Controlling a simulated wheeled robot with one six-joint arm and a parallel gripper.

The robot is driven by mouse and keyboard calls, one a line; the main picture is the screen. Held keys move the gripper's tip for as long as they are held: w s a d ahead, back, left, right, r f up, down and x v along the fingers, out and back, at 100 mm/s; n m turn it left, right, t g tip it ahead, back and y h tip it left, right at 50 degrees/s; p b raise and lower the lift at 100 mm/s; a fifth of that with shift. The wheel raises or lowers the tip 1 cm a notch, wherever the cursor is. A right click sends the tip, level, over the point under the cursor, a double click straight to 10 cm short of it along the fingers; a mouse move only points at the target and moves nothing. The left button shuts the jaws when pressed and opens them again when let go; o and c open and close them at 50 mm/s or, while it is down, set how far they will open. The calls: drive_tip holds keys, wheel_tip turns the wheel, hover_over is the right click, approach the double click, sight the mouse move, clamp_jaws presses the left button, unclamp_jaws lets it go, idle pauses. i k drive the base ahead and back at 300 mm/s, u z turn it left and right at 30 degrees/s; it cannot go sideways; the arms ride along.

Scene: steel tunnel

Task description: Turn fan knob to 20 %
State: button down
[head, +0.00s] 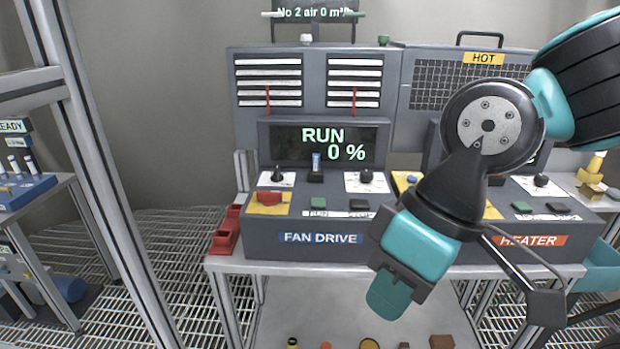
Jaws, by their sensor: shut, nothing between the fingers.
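The fan drive console (262,243) stands on a bench, and its display (325,144) reads "RUN 0 %". Two black knobs sit on white plates on its sloped top, a left knob (277,175) and a right knob (366,176). The plate markings are too small to read, so I cannot tell which one sets the fan speed. My gripper (388,300) is shut and empty, with teal fingers pointing down. It appears in front of the console's right end, below and right of the right knob, apart from both knobs. My arm hides part of the panels.
Between the knobs stands a blue-tipped lever (316,168). In front are a red switch (269,198) on yellow, a green button (318,202) and a black button (359,204). The heater console (570,238) is at right. Red bins (226,236) hang left; a metal post (95,160) stands nearer.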

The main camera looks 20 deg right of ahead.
sight(366, 176)
drive_tip(key=u, duration=0.05)
drive_tip(key=k, duration=0.45)
drive_tip(key=z, duration=0.85)
drive_tip(key=i, duration=1.3)
drive_tip(key=u, duration=0.8)
